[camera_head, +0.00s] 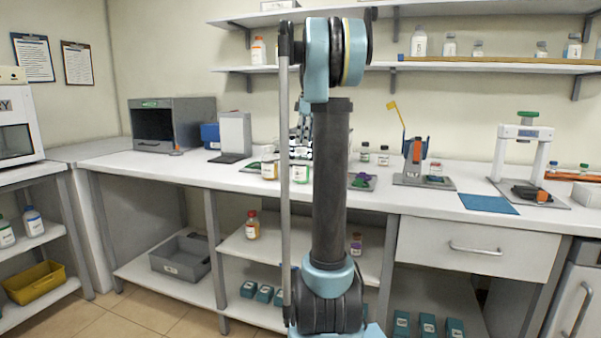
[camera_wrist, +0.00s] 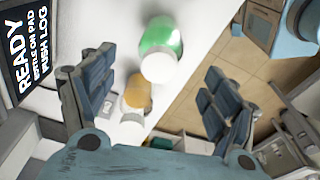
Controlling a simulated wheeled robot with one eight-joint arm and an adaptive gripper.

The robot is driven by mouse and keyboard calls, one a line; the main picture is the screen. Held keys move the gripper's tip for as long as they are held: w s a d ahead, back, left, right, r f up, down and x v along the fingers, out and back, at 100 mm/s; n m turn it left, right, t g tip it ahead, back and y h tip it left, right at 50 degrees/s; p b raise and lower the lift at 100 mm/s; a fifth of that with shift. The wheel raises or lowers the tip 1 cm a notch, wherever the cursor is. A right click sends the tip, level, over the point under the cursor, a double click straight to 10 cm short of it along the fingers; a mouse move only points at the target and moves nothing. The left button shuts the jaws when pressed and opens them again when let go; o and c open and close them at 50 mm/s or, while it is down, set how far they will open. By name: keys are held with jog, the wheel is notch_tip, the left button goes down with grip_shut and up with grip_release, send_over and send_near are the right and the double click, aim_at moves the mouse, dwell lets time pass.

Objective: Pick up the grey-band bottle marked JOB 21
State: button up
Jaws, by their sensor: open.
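My gripper (camera_wrist: 161,68) is open and empty in the wrist view, its dark fingers far apart. Between and beyond them are a green-banded bottle (camera_wrist: 159,38) and an orange-banded bottle (camera_wrist: 138,93), both with white caps. The same green-banded bottle (camera_head: 301,172) and orange-banded bottle (camera_head: 269,169) stand on the bench in the head view, close to my gripper, which is partly hidden by my arm. Small dark-capped bottles (camera_head: 383,157) stand farther back. No JOB 21 label can be read, and I cannot tell which bottle has a grey band.
A wall shelf (camera_head: 487,68) holds several clear bottles. A small device with a yellow flag (camera_head: 414,160) and a white press (camera_head: 525,150) stand at the right.

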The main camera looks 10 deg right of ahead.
aim_at(300, 159)
jog(key=shift+w+a+f, duration=0.1)
jog(key=shift+a+f, duration=0.15)
jog(key=shift+f, duration=1.2)
jog(key=shift+w+a+f, duration=0.1)
jog(key=shift+a+f, duration=0.1)
jog(key=shift+f, duration=1.3)
jog(key=shift+w+a+f, duration=0.1)
jog(key=shift+a+f, duration=0.15)
jog(key=shift+f, duration=1.2)
jog(key=c, duration=1.5)
jog(key=shift+r, duration=0.1)
